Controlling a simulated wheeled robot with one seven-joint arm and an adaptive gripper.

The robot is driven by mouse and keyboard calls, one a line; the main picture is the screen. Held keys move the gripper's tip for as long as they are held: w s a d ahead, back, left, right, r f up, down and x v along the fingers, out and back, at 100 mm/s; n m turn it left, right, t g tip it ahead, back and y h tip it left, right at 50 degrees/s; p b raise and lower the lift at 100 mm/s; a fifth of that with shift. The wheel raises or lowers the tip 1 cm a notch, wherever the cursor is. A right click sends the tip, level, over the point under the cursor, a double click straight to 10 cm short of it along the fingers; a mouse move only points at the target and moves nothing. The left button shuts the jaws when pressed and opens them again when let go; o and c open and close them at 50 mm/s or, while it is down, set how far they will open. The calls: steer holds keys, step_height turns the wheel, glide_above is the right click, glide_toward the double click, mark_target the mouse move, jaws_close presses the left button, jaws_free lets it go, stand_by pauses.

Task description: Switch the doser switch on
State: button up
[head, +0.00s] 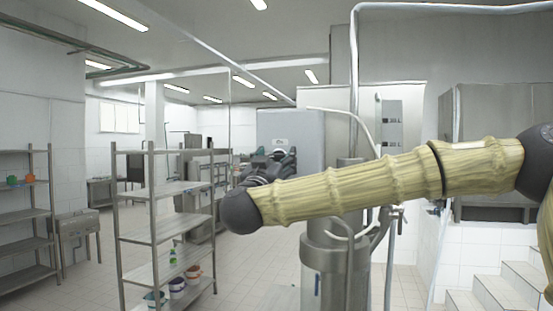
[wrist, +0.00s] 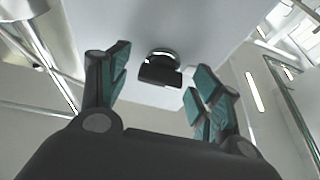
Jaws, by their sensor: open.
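The doser switch is a black knob (wrist: 160,70) with a pale ring at its base, on a flat light-grey panel (wrist: 225,22). In the wrist view it shows beyond my gripper (wrist: 158,82), between the two teal-padded fingers. The fingers are spread apart, with a gap on each side of the knob, and they hold nothing. In the head view the grey doser box (head: 290,127) stands behind my arm, with a small label on its front. My gripper (head: 278,158) is in front of the lower part of this box. The knob cannot be made out there.
A steel cylinder (head: 335,262) with pipes stands below and right of the box, partly behind my arm. A metal shelf rack (head: 152,232) with buckets is at left. White steps (head: 500,292) are at the right. The tiled floor between the rack and cylinder is clear.

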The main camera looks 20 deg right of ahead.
steer(key=c, duration=1)
